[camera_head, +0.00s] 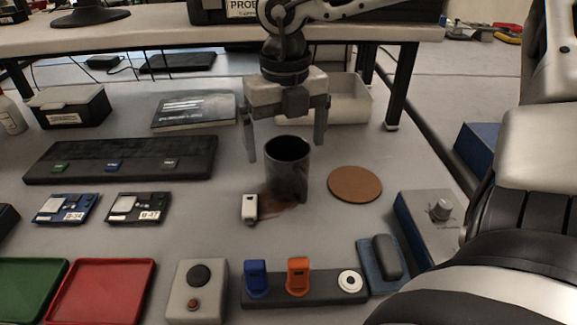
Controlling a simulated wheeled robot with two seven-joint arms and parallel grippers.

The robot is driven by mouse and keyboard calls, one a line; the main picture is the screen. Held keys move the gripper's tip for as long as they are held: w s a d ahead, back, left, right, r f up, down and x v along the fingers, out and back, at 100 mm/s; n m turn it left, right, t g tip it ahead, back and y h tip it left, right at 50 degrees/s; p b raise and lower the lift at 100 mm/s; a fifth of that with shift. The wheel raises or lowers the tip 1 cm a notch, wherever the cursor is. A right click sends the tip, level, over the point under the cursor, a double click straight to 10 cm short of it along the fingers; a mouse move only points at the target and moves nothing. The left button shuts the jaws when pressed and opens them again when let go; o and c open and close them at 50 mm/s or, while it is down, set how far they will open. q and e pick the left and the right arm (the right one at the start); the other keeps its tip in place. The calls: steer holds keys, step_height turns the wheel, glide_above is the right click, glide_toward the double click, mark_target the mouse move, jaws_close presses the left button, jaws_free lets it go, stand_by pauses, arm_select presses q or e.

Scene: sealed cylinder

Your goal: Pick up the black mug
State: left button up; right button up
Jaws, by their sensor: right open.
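The black mug (287,172) stands upright on the grey table in the middle of the head view, with a brown stain on the table at its base. My right gripper (285,142) points down over the mug from the far side. Its two fingers are spread wide, one to the left of the mug's rim and one to the right. I cannot tell from this one view how far the fingertips are from the mug. My left gripper is not in view.
A round brown coaster (354,184) lies right of the mug. A small white USB stick (249,207) lies left of it. A black keyboard (120,158) is farther left. A white bin (351,100) stands behind. A dark holder (330,290) with coloured pieces sits in front.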

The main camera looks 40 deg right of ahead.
mark_target(289, 164)
steer(key=f, duration=0.3)
steer(key=f+p, duration=0.1)
steer(key=shift+d+f, duration=0.3)
steer(key=shift+f, duration=0.6)
steer(key=c, duration=1.3)
